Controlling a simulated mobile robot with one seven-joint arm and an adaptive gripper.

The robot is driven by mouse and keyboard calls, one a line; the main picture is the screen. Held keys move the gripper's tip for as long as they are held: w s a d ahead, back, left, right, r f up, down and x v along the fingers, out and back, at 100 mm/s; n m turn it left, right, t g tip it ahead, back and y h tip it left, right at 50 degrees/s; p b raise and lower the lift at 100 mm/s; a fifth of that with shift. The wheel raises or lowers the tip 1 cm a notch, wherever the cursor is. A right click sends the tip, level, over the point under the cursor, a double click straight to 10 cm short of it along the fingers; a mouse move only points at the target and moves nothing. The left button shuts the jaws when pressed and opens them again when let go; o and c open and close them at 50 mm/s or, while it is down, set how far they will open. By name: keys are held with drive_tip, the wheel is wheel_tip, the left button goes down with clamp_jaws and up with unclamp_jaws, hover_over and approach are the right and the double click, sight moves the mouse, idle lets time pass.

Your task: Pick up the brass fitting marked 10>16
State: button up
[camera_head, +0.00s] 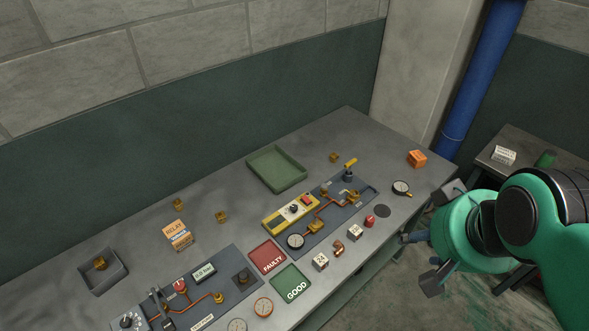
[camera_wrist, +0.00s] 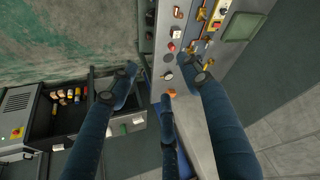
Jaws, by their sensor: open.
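Several small brass fittings show on the grey bench in the head view: two on the left part of the bench, one at left (camera_head: 178,204) and one just right of it (camera_head: 221,217); one (camera_head: 333,157) right of the green tray; and one (camera_head: 100,263) in a small grey bin (camera_head: 117,278). Their markings are too small to read, so I cannot tell which is 10>16. My gripper (camera_head: 420,243) is off the bench's right end, apart from all of them. In the wrist view its blue fingers (camera_wrist: 167,85) are spread, with nothing between them.
The bench holds a green tray (camera_head: 276,168), a relay box (camera_head: 177,235), a red FAULTY mat (camera_head: 267,257), a green GOOD mat (camera_head: 291,283), copper-pipe panels and gauges. An orange box (camera_head: 417,158) stands at the right end. A blue pipe (camera_head: 478,75) rises behind.

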drive_tip(key=w+a+f+n+g+y, duration=0.1)
drive_tip(key=w+a+f+n, duration=0.1)
drive_tip(key=w+a, duration=0.95)
drive_tip(key=w+a+f+n+y, duration=0.1)
drive_tip(key=w+a+f+n, duration=0.1)
drive_tip(key=w+a, duration=0.9)
drive_tip(key=w+a+f+n+g, duration=0.1)
drive_tip(key=w+a+f, duration=0.2)
drive_tip(key=a+f, duration=0.7)
drive_tip(key=w+a+f+n+g+p, duration=0.1)
drive_tip(key=w+a+f+n, duration=0.1)
drive_tip(key=a+f, duration=0.9)
drive_tip(key=w+a, duration=0.1)
drive_tip(key=a, duration=0.6)
drive_tip(key=shift+a+f+n+p, duration=0.2)
drive_tip(key=shift+n+p, duration=0.1)
drive_tip(key=b, duration=0.1)
hover_over(219, 213)
drive_tip(key=s+d, duration=0.1)
drive_tip(key=shift+s+d+f, duration=0.1)
drive_tip(key=shift+s+f, duration=0.05)
drive_tip(key=shift+f, duration=3.95)
